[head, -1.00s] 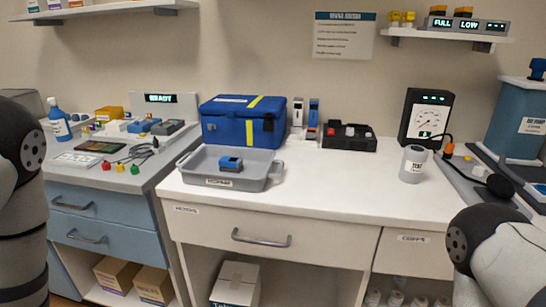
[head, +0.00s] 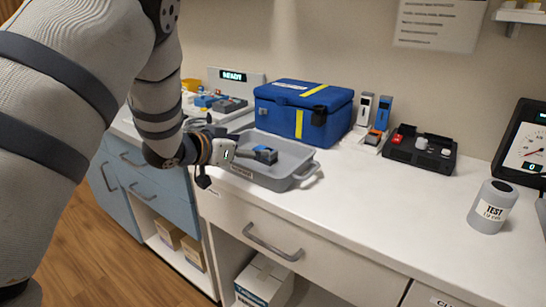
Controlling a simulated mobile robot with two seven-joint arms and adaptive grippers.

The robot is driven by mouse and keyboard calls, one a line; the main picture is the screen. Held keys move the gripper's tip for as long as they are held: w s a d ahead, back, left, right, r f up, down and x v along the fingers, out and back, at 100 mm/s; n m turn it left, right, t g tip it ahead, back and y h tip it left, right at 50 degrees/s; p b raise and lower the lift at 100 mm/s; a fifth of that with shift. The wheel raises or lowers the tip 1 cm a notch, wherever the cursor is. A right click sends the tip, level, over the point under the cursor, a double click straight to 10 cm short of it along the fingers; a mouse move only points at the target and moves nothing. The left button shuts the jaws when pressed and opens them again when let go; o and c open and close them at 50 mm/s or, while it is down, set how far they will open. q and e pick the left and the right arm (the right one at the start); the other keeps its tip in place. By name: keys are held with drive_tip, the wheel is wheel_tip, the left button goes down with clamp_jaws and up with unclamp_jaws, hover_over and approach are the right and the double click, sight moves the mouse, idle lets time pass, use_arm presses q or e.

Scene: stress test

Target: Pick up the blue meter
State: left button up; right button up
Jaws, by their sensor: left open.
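My left arm comes in from the upper left. My right gripper is not in view.
A blue case (head: 290,108) with a yellow strip stands behind the tray. Two upright devices (head: 382,114) and a black box (head: 420,150) stand to its right. A grey TEST bottle (head: 492,207) is at the far right. The counter's middle front is clear.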

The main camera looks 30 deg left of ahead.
use_arm(q)
drive_tip(key=x, duration=0.4)
drive_tip(key=b+x, duration=0.1)
drive_tip(key=x, duration=0.1)
drive_tip(key=shift+w+d+f, duration=0.2)
drive_tip(key=shift+d+f, duration=0.15)
drive_tip(key=shift+f, duration=0.1)
drive_tip(key=shift+w, duration=0.15)
drive_tip(key=shift+r, duration=0.2)
drive_tip(key=shift+c, duration=0.3)
drive_tip(key=c, duration=1.2)
